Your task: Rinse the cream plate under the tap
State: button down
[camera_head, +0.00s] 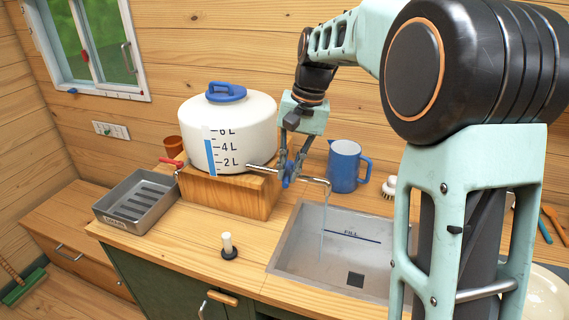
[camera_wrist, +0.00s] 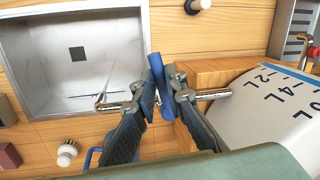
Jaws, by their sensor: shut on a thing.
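My gripper (camera_head: 288,172) is shut on the blue tap handle (camera_wrist: 157,62), which sits on the metal tap (camera_head: 316,181) coming from the white water tank (camera_head: 262,118). A thin stream of water (camera_head: 322,222) runs from the spout down into the sink (camera_head: 311,262). The wrist view shows both fingers (camera_wrist: 160,88) closed around the blue handle. A cream plate (camera_head: 546,297) lies on the counter at the lower right of the head view, partly hidden by my arm and cut off by the frame edge.
The tank stands on a wooden block (camera_head: 233,195) with a red-handled part at its left. A blue jug (camera_head: 345,166) and a round brush (camera_head: 389,187) stand behind the sink. A grey draining tray (camera_head: 137,203) and a black-and-white stopper (camera_head: 228,247) are on the left counter.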

jog(key=shift+d+n, duration=0.2)
jog(key=shift+n, duration=0.2)
jog(key=c, duration=2)
grip_release()
jog(key=shift+o, duration=0.2)
notch_tip(320, 180, up, 12)
jog(key=d, duration=0.2)
jog(key=shift+d, duration=0.2)
jog(key=shift+f, duration=0.1)
